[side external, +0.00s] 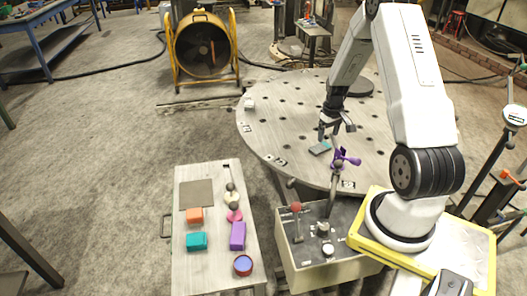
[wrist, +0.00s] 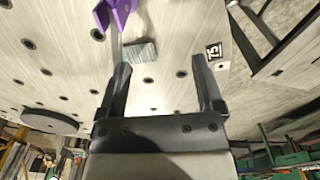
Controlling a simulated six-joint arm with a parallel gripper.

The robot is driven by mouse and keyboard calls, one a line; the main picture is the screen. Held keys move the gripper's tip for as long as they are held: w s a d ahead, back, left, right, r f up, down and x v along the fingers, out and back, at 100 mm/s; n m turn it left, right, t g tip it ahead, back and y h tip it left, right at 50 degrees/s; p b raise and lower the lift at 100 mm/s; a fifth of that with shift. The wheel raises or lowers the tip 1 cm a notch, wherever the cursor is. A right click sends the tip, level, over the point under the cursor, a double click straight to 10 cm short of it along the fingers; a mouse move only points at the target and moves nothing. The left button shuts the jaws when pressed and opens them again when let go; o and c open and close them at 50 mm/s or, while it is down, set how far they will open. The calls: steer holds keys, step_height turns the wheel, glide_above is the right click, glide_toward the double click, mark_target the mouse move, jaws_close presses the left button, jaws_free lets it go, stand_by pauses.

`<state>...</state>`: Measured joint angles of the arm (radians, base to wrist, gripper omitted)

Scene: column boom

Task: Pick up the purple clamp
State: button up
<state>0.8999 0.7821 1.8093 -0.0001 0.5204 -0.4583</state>
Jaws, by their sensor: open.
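The purple clamp (side external: 349,159) is near the front edge of the round perforated metal table (side external: 262,137) in the side view. The top of a dark lever partly overlaps it there. In the wrist view the clamp (wrist: 118,12) is cut off by the top edge, left of centre and beyond my fingers. My gripper (side external: 337,130) is above the table, just up and left of the clamp in the side view. In the wrist view my gripper (wrist: 164,70) has its two fingers wide apart with nothing between them.
A small grey-teal block (side external: 320,148) lies near the clamp; it also shows in the wrist view (wrist: 140,52). A control box (side external: 325,246) with levers stands in front of the table. A side bench (side external: 180,260) holds several coloured blocks and round items.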

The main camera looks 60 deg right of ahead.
glide_above(341, 148)
steer(key=f, duration=0.3)
steer(key=shift+s+a+m, duration=0.1)
steer(key=shift+s+m, duration=0.1)
steer(key=shift+m, duration=0.2)
steer(key=shift+f, duration=1.35)
steer(key=shift+w+f, duration=0.1)
steer(key=shift+f, duration=2.5)
jaws_close()
